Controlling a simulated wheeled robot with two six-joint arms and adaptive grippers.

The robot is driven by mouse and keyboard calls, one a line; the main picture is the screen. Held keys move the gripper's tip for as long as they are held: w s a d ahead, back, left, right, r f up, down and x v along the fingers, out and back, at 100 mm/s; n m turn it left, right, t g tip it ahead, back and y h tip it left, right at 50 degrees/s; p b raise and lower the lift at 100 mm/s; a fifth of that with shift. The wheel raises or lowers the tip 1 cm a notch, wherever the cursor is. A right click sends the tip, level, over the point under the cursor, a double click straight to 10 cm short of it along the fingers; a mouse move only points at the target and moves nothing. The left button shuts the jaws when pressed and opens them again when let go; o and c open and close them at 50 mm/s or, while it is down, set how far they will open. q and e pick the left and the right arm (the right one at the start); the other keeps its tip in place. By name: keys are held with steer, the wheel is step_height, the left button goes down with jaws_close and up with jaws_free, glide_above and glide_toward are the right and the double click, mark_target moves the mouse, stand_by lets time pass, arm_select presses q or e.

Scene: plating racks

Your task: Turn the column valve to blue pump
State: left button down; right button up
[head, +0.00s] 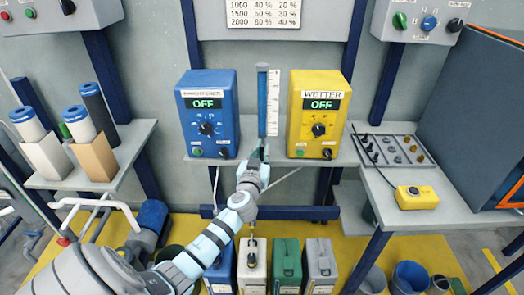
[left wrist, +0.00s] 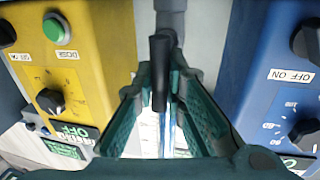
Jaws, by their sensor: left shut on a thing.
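The blue pump (head: 208,113) stands left of the measuring column (head: 262,103), and the yellow pump labelled WETTER (head: 318,113) stands right of it. Both displays read OFF. The column is a tall blue tube with a white scale. My left gripper (head: 258,155) is at the column's foot and hides most of the valve there. In the left wrist view the valve's black lever (left wrist: 159,72) lies between my green fingers, roughly in line with the grey pipe, and the gripper is shut on it. The yellow pump (left wrist: 75,70) is left there and the blue pump (left wrist: 275,75) right.
The pumps stand on a grey shelf, with several canisters (head: 286,262) on the floor below. A side table (head: 440,210) at right holds a tray of small parts and a yellow box (head: 416,197). Filter cartridges (head: 84,135) stand on a shelf at left.

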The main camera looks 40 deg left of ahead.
arm_select(q)
steer(key=m+p, duration=0.1)
steer(key=m, duration=0.1)
steer(key=shift+w+d+m+g+p, duration=0.2)
steer(key=shift+d+m+g+p, duration=0.05)
steer(key=shift+m+g+p, duration=0.1)
steer(key=shift+w+d+f+m+g+y+p, duration=0.15)
steer(key=shift+d+f+m+g+p, duration=0.3)
steer(key=shift+m, duration=0.9)
steer(key=shift+w+f+m+g+y+p, duration=0.15)
steer(key=shift+m+p, duration=0.45)
steer(key=shift+m, duration=0.75)
steer(key=shift+w+d+f+m+g+p, duration=0.15)
steer(key=shift+d+f+m+g+p, duration=0.3)
steer(key=shift+m, duration=0.9)
steer(key=shift+a+r, duration=0.2)
steer(key=shift+a, duration=0.05)
steer(key=c, duration=1.6)
jaws_free()
steer(key=shift+r, duration=0.1)
